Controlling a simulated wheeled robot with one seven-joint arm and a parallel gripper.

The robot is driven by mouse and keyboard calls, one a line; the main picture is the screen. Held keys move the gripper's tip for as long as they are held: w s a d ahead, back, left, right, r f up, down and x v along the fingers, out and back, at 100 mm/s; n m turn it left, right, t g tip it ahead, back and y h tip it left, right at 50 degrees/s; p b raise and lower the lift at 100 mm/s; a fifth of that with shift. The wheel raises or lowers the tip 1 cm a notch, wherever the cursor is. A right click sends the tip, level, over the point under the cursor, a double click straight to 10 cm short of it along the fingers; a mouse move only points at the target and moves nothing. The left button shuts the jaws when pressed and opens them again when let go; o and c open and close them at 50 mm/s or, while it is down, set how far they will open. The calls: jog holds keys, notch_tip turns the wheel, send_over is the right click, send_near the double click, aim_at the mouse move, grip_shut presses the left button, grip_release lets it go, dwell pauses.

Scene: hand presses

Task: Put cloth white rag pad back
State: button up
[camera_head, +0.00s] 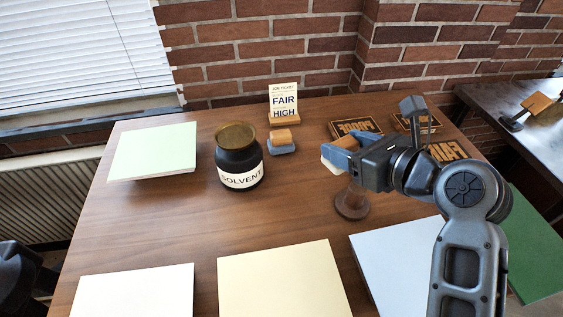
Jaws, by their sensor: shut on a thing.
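My gripper (345,150) is above the right middle of the wooden table, its fingers pointing left. It is shut on a white pad (331,166), which shows below and left of the fingers and which I take to be the white rag pad. The fingers hide much of it. It appears held above the table. A similar pad (282,145), with a wooden top and a blue-grey base, rests on the table to the left of my gripper.
A brown round-based object (352,204) stands just below my gripper. A black solvent jar (239,160) stands left of centre. A job ticket (284,102) and type blocks (356,129) are at the back. Paper stacks lie left (153,150) and in front (282,280).

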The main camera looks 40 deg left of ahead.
jog(key=a+f, duration=0.2)
jog(key=a, duration=0.1)
jog(key=s+a+f, duration=0.1)
jog(key=a+f, duration=0.1)
jog(key=a, duration=0.2)
jog(key=s+a+f, duration=0.1)
jog(key=a+f, duration=0.1)
jog(key=a, duration=0.1)
jog(key=shift+a+f, duration=0.25)
jog(key=shift+f, duration=2)
jog(key=o, duration=1)
jog(key=shift+f, duration=0.1)
jog(key=shift+o, duration=0.2)
jog(key=shift+s+d+r, duration=0.1)
jog(key=shift+d+r, duration=0.05)
jog(key=shift+r, duration=0.05)
jog(key=v, duration=1.1)
jog(key=shift+s+d+r+p, duration=0.1)
jog(key=shift+d+r+p, duration=0.1)
jog(key=shift+d+p, duration=0.1)
